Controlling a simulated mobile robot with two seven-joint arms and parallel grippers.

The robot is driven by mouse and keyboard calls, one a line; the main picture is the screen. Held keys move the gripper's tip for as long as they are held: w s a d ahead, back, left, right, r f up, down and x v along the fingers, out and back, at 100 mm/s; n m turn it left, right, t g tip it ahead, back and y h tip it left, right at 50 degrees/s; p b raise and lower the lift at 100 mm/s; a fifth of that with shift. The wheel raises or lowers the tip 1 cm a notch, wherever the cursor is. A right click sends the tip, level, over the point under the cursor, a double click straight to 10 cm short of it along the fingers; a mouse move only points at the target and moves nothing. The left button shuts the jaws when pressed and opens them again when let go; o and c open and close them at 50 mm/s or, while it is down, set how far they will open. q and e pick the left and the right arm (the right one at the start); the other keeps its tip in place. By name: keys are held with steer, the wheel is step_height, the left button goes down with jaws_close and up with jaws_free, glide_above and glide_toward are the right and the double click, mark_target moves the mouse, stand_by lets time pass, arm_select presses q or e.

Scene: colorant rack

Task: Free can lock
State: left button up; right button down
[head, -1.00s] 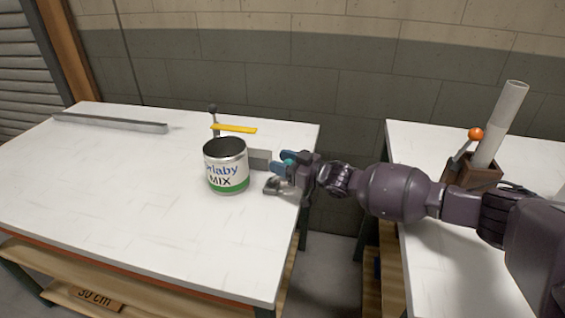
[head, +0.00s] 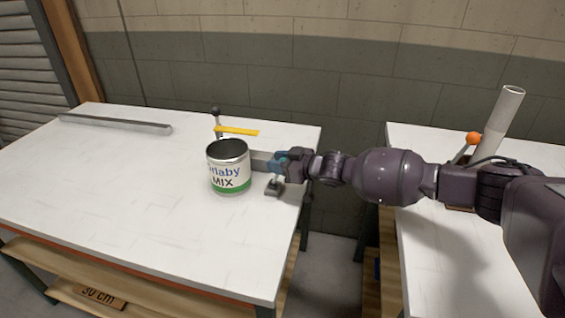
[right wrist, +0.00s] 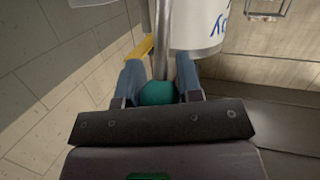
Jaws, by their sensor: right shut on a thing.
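A white paint can (head: 228,179) with a green band and "MIX" on its label stands upright and open-topped on the left table. Just behind it are a yellow lever (head: 237,131) and a post with a dark knob (head: 216,111). A grey bar (head: 259,160) shows to the can's right. My right gripper (head: 280,164) is at the bar's right end, beside the can and near the table's right edge. In the right wrist view, its blue fingers (right wrist: 160,82) are shut on a teal round knob (right wrist: 158,93), with a metal rod beyond. My left gripper is out of view.
A long grey bar (head: 115,124) lies at the table's back left. The left table's (head: 110,200) front and middle are clear. On the right table (head: 440,265), a holder carries a white tube (head: 503,112) and an orange knob (head: 473,138).

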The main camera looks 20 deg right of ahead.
steer(key=w+a+g+h, duration=0.1)
steer(key=a+g+h+p, duration=0.1)
steer(key=h, duration=0.1)
steer(key=shift+w+a+n+g, duration=0.2)
steer(key=shift+w+n+g, duration=0.15)
steer(key=shift+n+g, duration=0.05)
stand_by(0.5)
steer(key=shift+a, duration=0.1)
steer(key=c, duration=1)
jaws_free()
steer(key=shift+o, duration=1.1)
